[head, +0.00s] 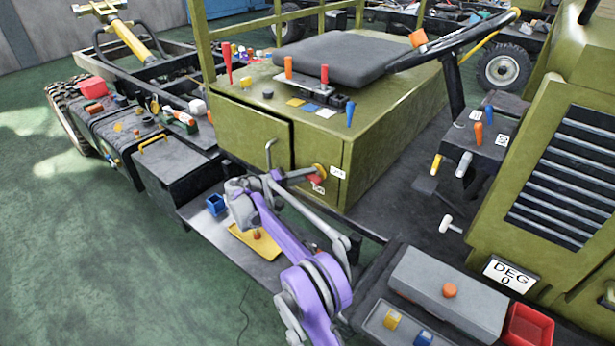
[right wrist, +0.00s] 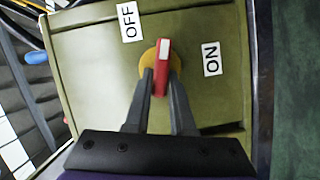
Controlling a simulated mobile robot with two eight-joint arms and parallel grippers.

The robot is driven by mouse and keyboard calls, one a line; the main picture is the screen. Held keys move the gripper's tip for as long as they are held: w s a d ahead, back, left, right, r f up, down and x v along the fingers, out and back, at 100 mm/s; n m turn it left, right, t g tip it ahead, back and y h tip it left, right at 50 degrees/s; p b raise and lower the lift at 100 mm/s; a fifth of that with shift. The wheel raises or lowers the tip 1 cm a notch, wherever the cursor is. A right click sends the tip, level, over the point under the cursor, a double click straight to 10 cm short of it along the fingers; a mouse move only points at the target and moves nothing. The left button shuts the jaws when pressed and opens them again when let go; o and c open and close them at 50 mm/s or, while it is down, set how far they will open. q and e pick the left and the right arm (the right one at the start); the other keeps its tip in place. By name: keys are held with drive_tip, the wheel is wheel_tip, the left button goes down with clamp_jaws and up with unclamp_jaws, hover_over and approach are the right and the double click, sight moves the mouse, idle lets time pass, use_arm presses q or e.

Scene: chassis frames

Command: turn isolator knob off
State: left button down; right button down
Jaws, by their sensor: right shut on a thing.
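The isolator knob (head: 317,181) is red on a yellow disc (head: 320,169), on the side of the green seat box. In the right wrist view the red knob (right wrist: 161,62) has a white tip pointing up in the picture, between the OFF label (right wrist: 129,21) and the ON label (right wrist: 211,58). It stands off both labels. My right gripper (right wrist: 160,84) is shut on the knob, one finger on each side. In the head view my right gripper (head: 308,176) reaches the knob from the left and partly covers it. My left gripper is not in view.
The green seat box (head: 390,150) carries several levers and a grey seat (head: 345,57). A dark box (head: 175,165) with a yellow handle stands left of my arm. Below lies a step plate with a yellow tray (head: 252,241) and a blue cup (head: 215,205).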

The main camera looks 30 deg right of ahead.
drive_tip(key=shift+f+n+h+b, duration=0.25)
drive_tip(key=shift+n+h+b, duration=0.25)
drive_tip(key=shift+n, duration=0.7)
drive_tip(key=c, duration=0.8)
unclamp_jaws()
drive_tip(key=a, duration=1.1)
drive_tip(key=shift+d, duration=0.1)
